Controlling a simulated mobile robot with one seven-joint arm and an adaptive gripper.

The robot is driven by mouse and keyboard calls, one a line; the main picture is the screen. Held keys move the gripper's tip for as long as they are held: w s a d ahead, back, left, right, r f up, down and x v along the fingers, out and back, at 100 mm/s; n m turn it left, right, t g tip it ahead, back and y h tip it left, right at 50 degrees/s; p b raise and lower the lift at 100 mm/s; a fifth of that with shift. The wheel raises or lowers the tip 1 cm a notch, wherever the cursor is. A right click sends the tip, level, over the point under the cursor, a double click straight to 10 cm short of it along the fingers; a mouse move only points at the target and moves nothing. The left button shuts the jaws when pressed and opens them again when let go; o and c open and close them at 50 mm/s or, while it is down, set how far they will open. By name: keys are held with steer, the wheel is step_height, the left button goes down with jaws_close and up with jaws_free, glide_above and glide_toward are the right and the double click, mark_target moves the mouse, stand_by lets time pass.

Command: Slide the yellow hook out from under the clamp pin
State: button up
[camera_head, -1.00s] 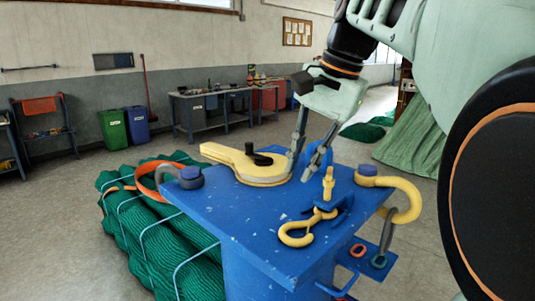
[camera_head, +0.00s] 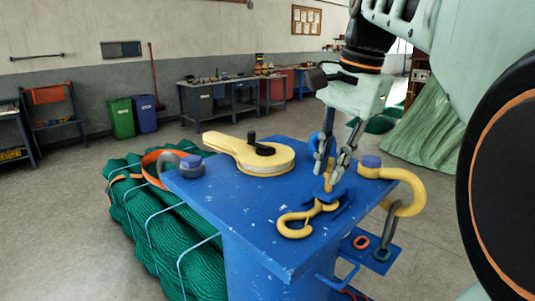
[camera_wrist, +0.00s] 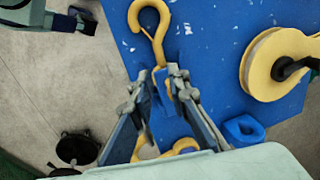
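The yellow hook (camera_head: 287,226) lies on the blue table (camera_head: 235,212), its curved end towards the front edge and its shank running under the small blue clamp (camera_head: 343,203). In the wrist view the hook (camera_wrist: 150,16) curves at the top, and its shank leads down between the fingertips. My gripper (camera_head: 325,177) points down with its fingers apart, straddling the clamp and its yellow pin (camera_head: 327,184), which is mostly hidden. In the wrist view the fingertips of my gripper (camera_wrist: 160,78) stand on either side of the clamp. I cannot tell whether they touch it.
A yellow disc-shaped block with a black knob (camera_head: 262,157) sits at the table's back left. Green net rolls (camera_head: 150,225) lie left of the table. The front middle is clear.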

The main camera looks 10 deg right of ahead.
mark_target(317, 207)
steer(key=f, duration=0.2)
steer(key=w+f, duration=0.1)
steer(key=f, duration=0.2)
steer(key=a+f+b, duration=0.1)
steer(key=f, duration=0.2)
steer(key=shift+w+f, duration=0.15)
steer(key=shift+f, duration=0.05)
jaws_close()
